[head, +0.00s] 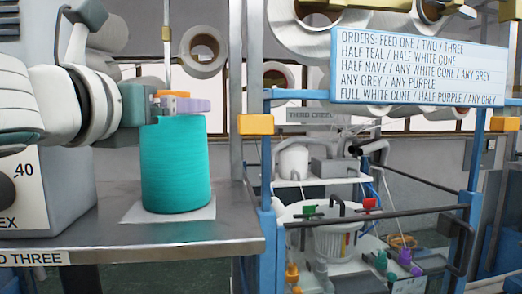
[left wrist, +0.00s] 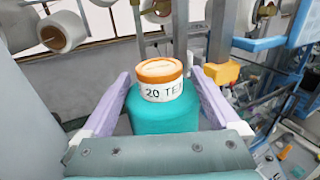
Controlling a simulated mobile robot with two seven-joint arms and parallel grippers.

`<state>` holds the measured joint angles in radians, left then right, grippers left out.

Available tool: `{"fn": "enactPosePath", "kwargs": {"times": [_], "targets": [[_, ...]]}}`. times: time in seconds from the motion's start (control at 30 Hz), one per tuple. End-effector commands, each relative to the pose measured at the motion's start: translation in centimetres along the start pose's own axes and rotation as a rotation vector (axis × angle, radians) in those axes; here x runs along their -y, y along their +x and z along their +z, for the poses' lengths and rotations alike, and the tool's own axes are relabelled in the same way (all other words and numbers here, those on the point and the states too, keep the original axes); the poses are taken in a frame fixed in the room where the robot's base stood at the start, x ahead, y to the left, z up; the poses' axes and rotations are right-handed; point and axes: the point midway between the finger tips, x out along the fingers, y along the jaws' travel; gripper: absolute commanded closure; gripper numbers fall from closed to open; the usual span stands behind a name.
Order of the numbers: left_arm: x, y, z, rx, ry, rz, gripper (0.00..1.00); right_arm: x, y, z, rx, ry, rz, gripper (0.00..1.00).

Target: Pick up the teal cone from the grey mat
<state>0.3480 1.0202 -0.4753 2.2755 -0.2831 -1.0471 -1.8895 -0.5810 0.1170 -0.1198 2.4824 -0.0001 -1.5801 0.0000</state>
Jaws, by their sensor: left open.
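The teal cone (head: 176,168) stands upright on a pale grey mat (head: 138,213) near the right end of a metal table. In the left wrist view the teal cone (left wrist: 165,121) has a white and orange top piece marked "20 TE", the rest of the text cut off. My left gripper (head: 188,105) is at the top of the cone. In the left wrist view its two purple fingers (left wrist: 160,76) are spread, one on each side of the cone's upper part. Whether they touch it I cannot tell. My right gripper is in neither view.
A grey box-like machine (head: 55,190) marked "40" stands on the metal table (head: 232,222) left of the cone. Right of the table are a blue frame (head: 267,240) with an orange block (head: 255,125) and an orders sign (head: 418,68). White rolls hang behind.

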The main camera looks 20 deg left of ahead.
Motion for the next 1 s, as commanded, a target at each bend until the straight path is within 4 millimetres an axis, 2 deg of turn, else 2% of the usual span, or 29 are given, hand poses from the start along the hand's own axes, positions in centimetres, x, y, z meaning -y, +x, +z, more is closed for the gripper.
{"fn": "enactPosePath", "kwargs": {"times": [0.2,1.0], "targets": [[0.0,0.02,-0.09,0.0,0.0,0.0,0.06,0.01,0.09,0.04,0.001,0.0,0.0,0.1],[-0.02,0.0,-0.09,0.0,0.0,0.001,0.96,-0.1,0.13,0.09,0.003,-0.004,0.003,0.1]]}}
